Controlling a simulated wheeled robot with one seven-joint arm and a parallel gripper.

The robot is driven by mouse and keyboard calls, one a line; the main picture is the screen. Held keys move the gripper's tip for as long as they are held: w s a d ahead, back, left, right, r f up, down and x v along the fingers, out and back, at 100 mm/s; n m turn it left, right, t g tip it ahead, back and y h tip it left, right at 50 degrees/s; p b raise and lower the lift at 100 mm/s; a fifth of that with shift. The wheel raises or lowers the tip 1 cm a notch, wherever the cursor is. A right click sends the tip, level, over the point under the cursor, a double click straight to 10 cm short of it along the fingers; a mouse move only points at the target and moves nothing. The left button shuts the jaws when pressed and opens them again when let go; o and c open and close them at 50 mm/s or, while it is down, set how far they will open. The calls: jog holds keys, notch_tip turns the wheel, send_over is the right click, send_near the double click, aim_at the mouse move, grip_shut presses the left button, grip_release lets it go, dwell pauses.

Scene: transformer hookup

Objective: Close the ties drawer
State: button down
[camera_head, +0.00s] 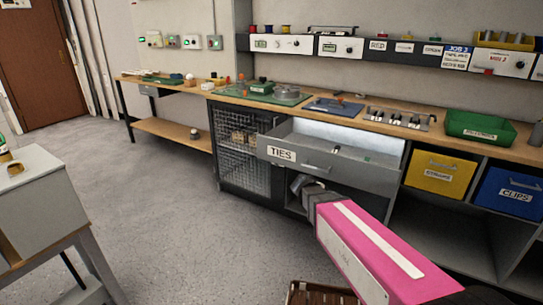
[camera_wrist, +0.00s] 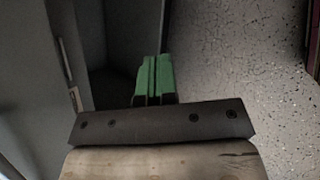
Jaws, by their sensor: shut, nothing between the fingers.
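The grey ties drawer (camera_head: 345,172) is pulled out from under the bench, with a white "TIES" label on its front and a bar handle (camera_head: 317,168). A small greenish thing lies in its open interior. My gripper (camera_head: 298,184) is just below the drawer front, left of centre, partly hidden by my pink arm. In the wrist view its green fingers (camera_wrist: 153,78) are together with nothing between them. A grey panel fills the left of that view; I cannot tell whether the gripper touches it.
A wire-mesh cabinet (camera_head: 238,145) is left of the drawer. A yellow bin (camera_head: 440,173) and a blue bin (camera_head: 510,192) are at its right. The wooden bench top (camera_head: 350,121) holds trays and tools. The grey floor (camera_head: 160,200) at left is clear, up to a grey cabinet (camera_head: 40,195).

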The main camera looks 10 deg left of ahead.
jog(key=w+a+r+n+t, duration=0.2)
jog(key=a+r+n+t, duration=0.15)
jog(key=a, duration=0.45)
jog(key=w+a+r+n+t, duration=0.25)
jog(key=a+n, duration=0.25)
jog(key=a, duration=0.3)
jog(key=n+t+y, duration=0.1)
jog(key=n+t, duration=0.4)
jog(key=n, duration=0.3)
send_near(274, 152)
jog(key=x, duration=0.7)
jog(key=shift+w+d, duration=0.2)
jog(key=shift+w, duration=0.05)
jog(key=x, duration=2)
jog(key=a+x, duration=0.1)
jog(key=x, duration=1)
jog(key=shift+w+r, duration=0.1)
jog(key=shift+w, duration=0.1)
jog(key=shift+w+d, duration=0.3)
jog(key=shift+w, duration=0.35)
jog(key=shift+w+r, duration=0.1)
jog(key=shift+w, duration=0.05)
